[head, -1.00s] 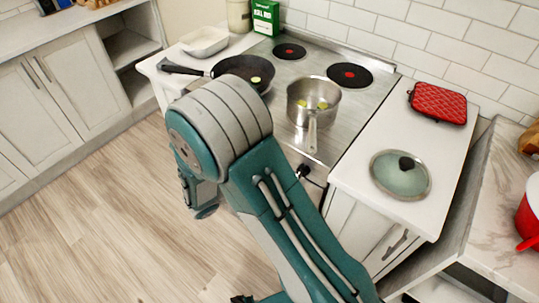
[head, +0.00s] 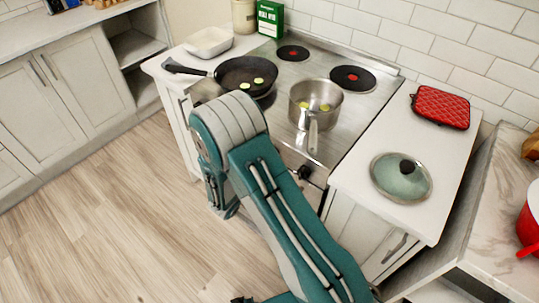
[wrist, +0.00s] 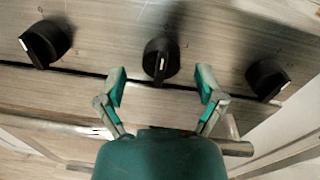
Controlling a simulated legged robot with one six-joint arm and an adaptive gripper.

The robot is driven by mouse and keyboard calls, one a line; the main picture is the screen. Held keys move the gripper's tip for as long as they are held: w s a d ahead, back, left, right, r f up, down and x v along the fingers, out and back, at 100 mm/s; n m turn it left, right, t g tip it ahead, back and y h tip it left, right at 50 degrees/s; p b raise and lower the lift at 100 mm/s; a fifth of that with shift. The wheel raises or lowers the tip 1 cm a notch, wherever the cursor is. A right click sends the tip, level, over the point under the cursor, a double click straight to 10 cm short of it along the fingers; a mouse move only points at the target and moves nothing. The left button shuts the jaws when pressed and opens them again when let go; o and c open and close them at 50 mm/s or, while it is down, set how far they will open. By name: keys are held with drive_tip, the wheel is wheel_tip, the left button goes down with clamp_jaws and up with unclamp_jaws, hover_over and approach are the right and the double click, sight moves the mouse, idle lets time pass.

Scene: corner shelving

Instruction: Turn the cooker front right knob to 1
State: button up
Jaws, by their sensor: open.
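The cooker (head: 333,125) has black knobs on its front panel. In the wrist view I see a left knob (wrist: 45,42), a middle knob (wrist: 160,58) and a right knob (wrist: 267,78), each with a white mark. In the head view one knob (head: 304,172) shows; my arm hides the others and my gripper.
A steel pot (head: 315,100) stands on the front right burner, a black pan (head: 245,72) at front left, both holding green slices. A handle bar (wrist: 238,148) runs below the knobs. A glass lid (head: 400,180) lies on the right counter. Floor at left is clear.

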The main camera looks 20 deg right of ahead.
drive_tip(key=shift+x, duration=0.8)
drive_tip(key=c, duration=1.2)
drive_tip(key=shift+o, duration=0.2)
drive_tip(key=shift+m, duration=0.3)
drive_tip(key=m, duration=1.1)
drive_tip(key=shift+h, duration=0.4)
drive_tip(key=shift+m, duration=0.4)
